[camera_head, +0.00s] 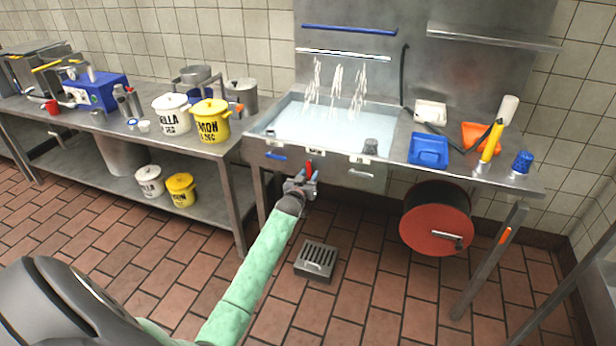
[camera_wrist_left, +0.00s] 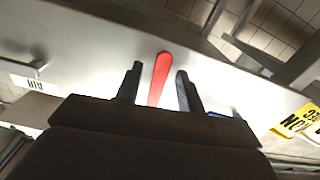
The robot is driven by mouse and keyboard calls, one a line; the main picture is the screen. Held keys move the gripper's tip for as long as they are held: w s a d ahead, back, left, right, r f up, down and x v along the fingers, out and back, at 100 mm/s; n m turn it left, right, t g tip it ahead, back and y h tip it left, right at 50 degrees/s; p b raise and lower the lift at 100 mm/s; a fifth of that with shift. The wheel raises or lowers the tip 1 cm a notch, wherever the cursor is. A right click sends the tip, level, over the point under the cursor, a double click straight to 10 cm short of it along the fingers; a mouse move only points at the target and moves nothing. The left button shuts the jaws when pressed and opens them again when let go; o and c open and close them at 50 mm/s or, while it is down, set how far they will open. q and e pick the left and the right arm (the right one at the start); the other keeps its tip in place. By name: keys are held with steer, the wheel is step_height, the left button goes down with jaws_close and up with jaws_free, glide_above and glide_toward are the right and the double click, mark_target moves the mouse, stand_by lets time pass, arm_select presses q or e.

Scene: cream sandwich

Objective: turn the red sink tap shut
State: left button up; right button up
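The red tap lever (camera_head: 309,169) is on the front face of the steel sink (camera_head: 385,152). In the left wrist view the red lever (camera_wrist_left: 160,78) stands between the two dark fingers, with a gap on each side. My left gripper (camera_head: 303,182) is open around the lever; in the left wrist view its fingertips (camera_wrist_left: 158,72) point at the sink front. Water streams (camera_head: 336,82) fall into the filled basin. My right gripper is not in view.
A blue handle (camera_head: 275,156) and a metal handle (camera_head: 360,173) flank the tap. A red hose reel (camera_head: 436,232) hangs below right. A floor drain (camera_head: 317,260) lies below. The left bench holds yellow (camera_head: 209,130) and white pots (camera_head: 171,122).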

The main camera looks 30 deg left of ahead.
arm_select(q)
steer(key=shift+c, duration=0.2)
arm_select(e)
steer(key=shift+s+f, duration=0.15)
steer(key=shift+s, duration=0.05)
arm_select(q)
jaws_close()
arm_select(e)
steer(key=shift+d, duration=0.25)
